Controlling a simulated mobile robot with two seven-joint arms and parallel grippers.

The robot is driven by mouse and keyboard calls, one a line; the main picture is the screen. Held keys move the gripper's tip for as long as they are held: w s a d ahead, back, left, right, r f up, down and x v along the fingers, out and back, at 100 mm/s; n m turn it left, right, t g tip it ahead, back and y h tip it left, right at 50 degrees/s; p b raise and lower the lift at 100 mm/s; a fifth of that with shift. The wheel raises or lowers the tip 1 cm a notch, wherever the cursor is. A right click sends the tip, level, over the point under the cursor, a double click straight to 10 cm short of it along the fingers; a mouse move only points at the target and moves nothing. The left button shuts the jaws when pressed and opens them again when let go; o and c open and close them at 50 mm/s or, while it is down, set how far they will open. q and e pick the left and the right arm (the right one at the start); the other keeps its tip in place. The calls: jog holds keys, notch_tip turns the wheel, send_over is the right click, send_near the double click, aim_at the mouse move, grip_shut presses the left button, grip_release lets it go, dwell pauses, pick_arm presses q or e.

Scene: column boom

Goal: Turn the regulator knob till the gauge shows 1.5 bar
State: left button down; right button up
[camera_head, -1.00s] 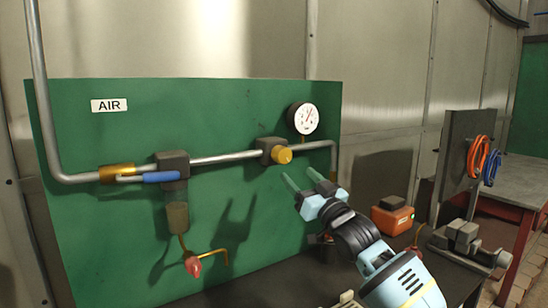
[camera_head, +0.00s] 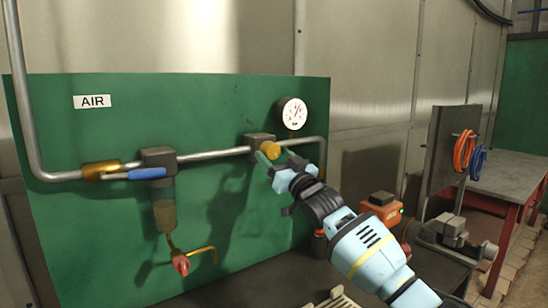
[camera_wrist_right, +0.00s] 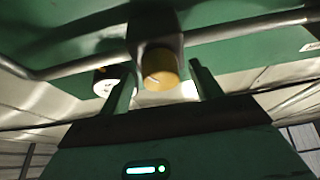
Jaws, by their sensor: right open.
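The regulator knob (camera_head: 270,150) is a yellow cylinder on the front of a dark block (camera_head: 256,142) in the grey pipe on the green panel. The white gauge (camera_head: 292,113) sits above and right of it; its dial is too small to read surely. My right gripper (camera_head: 276,160) is open, its green fingers close to the knob. In the right wrist view the knob (camera_wrist_right: 160,68) shows between and beyond the two fingers (camera_wrist_right: 160,85), with a gap on each side. The gauge (camera_wrist_right: 112,82) is partly hidden behind the left finger there. My left gripper is not in view.
A blue-handled valve (camera_head: 148,174) and a filter bowl with a red drain tap (camera_head: 181,263) are on the panel at left. An orange box (camera_head: 382,211) and a grey vise (camera_head: 452,234) stand to the right. Orange and blue hoses (camera_head: 465,150) hang beyond.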

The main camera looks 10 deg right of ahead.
jog(key=shift+w+a+r, duration=0.15)
jog(key=shift+w, duration=0.2)
jog(key=shift+c, duration=0.4)
jog(key=c, duration=0.9)
